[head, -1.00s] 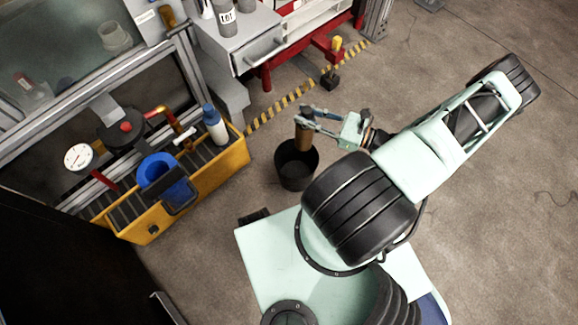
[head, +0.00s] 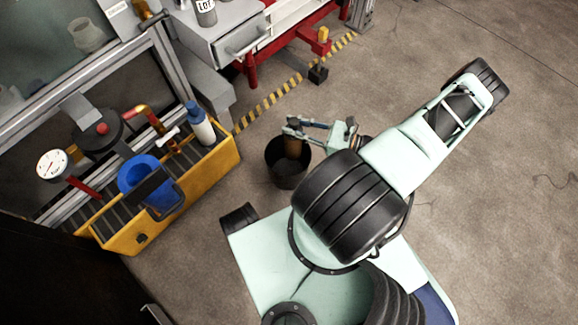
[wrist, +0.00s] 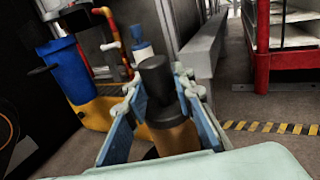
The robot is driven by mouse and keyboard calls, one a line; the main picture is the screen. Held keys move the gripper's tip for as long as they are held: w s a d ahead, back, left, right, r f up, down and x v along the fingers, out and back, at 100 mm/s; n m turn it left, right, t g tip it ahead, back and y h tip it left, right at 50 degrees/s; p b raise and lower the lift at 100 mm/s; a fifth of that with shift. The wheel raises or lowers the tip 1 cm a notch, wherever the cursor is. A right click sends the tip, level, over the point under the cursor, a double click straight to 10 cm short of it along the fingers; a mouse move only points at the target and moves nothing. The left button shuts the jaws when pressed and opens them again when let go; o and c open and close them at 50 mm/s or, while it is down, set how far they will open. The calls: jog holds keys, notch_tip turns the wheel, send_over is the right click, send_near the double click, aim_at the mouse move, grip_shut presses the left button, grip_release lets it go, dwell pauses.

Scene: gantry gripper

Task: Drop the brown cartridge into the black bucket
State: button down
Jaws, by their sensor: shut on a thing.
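The brown cartridge (head: 293,148) with a dark cap is held upright in my gripper (head: 291,130). In the head view its lower part overlaps the opening of the black bucket (head: 288,182), which stands on the floor. In the wrist view the cartridge (wrist: 174,135) sits between the two blue finger pads of my gripper (wrist: 163,108), with its dark cap on top. My gripper is shut on it.
A yellow trough (head: 219,166) with a blue bucket (head: 140,177) and a white-and-blue bottle (head: 201,128) stands left of the black bucket. A red-framed cart (head: 252,72) is behind, past yellow-black floor tape (head: 268,101). Open floor (head: 490,190) lies to the right.

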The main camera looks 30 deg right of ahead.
jog(key=c, duration=1.6)
grip_release()
jog(key=v, duration=1.2)
jog(key=shift+r, duration=0.1)
